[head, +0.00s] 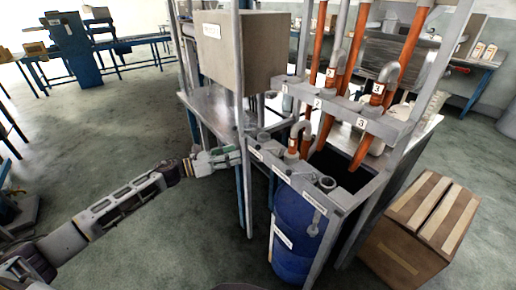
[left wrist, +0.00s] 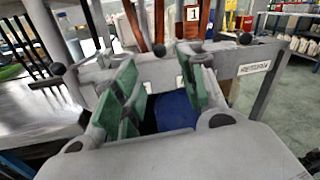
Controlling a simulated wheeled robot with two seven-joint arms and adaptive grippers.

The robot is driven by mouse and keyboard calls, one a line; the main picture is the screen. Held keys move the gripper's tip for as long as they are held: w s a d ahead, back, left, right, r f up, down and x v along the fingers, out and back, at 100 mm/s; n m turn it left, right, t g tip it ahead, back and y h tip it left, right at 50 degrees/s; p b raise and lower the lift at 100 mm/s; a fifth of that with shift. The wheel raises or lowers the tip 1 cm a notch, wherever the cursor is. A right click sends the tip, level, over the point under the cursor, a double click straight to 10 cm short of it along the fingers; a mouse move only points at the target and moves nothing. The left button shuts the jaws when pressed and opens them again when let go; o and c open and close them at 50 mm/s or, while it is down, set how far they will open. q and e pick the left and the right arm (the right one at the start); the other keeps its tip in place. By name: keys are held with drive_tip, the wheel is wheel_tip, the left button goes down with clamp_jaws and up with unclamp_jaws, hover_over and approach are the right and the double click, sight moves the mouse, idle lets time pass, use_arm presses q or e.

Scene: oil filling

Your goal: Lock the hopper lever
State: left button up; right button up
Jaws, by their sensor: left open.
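My left gripper (head: 228,158) reaches in from the left to the near-left side of the metal filling frame (head: 262,150). In the left wrist view my left gripper (left wrist: 160,88) is open, its green-padded fingers spread apart with nothing clearly held between them. Beyond the fingers are a grey panel (left wrist: 150,72) and a blue barrel (left wrist: 178,112). I cannot tell which part is the hopper lever. My right gripper is not in view.
Orange pipes numbered 1 to 3 (head: 330,90) rise above the frame. A grey box (head: 235,50) is mounted at upper left. A blue barrel (head: 298,235) stands below the frame. A cardboard box (head: 415,230) sits at right. The floor (head: 110,110) at left is mostly clear.

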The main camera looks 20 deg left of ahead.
sight(256, 148)
use_arm(q)
drive_tip(key=shift+p+x, duration=0.45)
drive_tip(key=shift+x, duration=4.6)
drive_tip(key=shift+w+d, duration=0.25)
drive_tip(key=shift+d, duration=0.1)
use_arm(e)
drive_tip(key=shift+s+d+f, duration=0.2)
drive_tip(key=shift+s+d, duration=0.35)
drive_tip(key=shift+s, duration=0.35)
use_arm(q)
drive_tip(key=shift+a, duration=0.1)
clamp_jaws()
